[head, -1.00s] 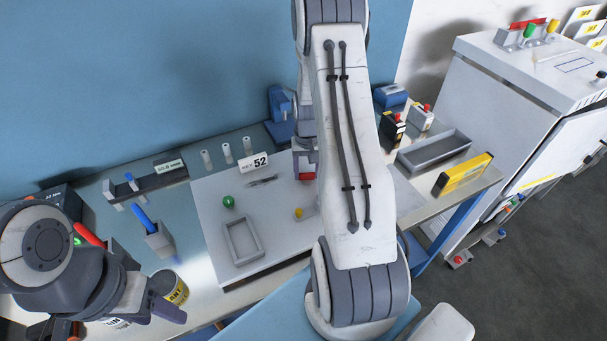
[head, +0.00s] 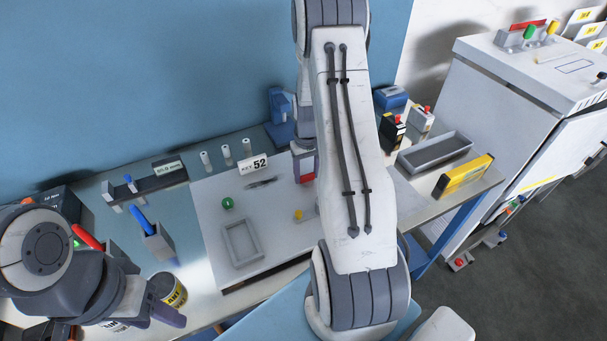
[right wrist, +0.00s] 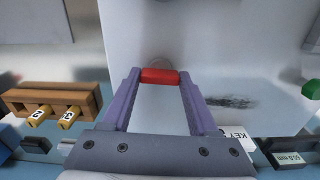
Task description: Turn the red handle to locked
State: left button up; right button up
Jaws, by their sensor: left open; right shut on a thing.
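A red bar, which appears to be the red handle (right wrist: 160,76), spans the tips of my right gripper (right wrist: 160,84) in the right wrist view. The gripper's purple fingers are shut on it, one at each end. A pale panel lies behind it. In the head view a red part (head: 307,178) shows low beside my right arm, over the white board; most of that gripper is hidden by the arm. No locked marking is readable. My left gripper (head: 168,313) is at the lower left, empty, beside a yellow-labelled can (head: 171,291).
A holder with a blue pen (head: 159,243) stands left. A white cabinet (head: 500,95) stands right. A wooden rack (right wrist: 52,97) shows in the wrist view.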

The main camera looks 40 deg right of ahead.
jog(key=shift+w+r, duration=0.15)
jog(key=shift+w, duration=0.25)
jog(key=o, duration=1.3)
jog(key=shift+c, duration=0.2)
jog(key=shift+o, duration=0.6)
jog(key=shift+s, duration=0.15)
notch_tip(320, 180, up, 10)
jog(key=b, duration=0.2)
jog(key=shift+r, duration=0.2)
